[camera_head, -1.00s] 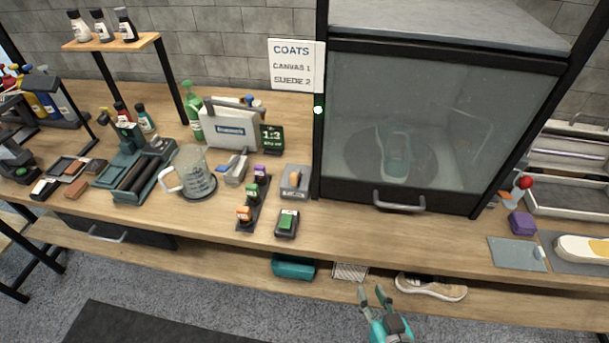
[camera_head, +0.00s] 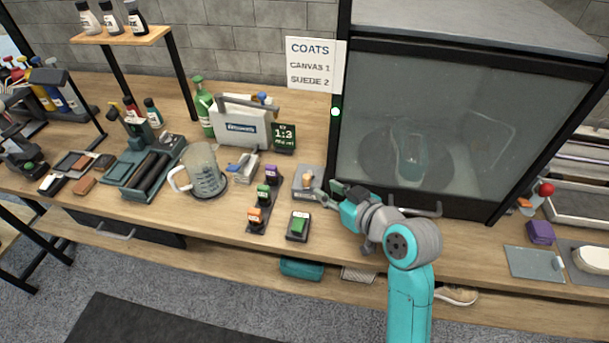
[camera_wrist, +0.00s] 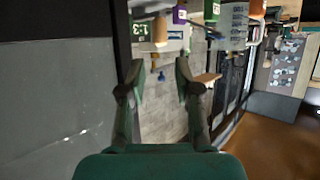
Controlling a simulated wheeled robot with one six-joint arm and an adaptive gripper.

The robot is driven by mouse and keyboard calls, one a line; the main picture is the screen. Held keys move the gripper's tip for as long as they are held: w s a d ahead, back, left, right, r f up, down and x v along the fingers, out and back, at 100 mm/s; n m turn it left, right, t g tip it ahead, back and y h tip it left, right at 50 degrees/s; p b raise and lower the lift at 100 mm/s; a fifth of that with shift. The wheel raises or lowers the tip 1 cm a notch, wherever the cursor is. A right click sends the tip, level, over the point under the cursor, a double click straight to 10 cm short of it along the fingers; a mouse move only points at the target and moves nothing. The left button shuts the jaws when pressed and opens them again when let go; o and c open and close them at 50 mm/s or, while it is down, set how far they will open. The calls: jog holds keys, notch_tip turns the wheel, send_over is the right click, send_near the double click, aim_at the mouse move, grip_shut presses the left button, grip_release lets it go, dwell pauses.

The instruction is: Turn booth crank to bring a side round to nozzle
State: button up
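The booth crank (camera_head: 307,181) is a grey block with a small wooden knob, on the bench at the booth's front left corner. The knob (camera_wrist: 160,30) appears beyond my fingertips in the wrist view. My gripper (camera_head: 327,190) is just right of the crank in the head view. Its fingers (camera_wrist: 160,75) are apart with nothing visible between them; contact with the knob cannot be made out. Behind the glass of the booth (camera_head: 440,110), a pale teal sneaker (camera_head: 411,155) stands dimly on a dark round turntable (camera_head: 375,150). The nozzle is not clearly visible.
The booth door handle (camera_head: 430,211) is behind my arm. Purple (camera_head: 271,175), green (camera_head: 263,192) and orange (camera_head: 254,216) topped items and a green button (camera_head: 298,225) stand left of it. A jug (camera_head: 204,172) and 1:3 sign (camera_head: 284,138) stand farther left.

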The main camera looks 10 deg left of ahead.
aim_at(309, 179)
jog(key=x, duration=1)
jog(key=shift+a+f, duration=0.1)
grip_shut()
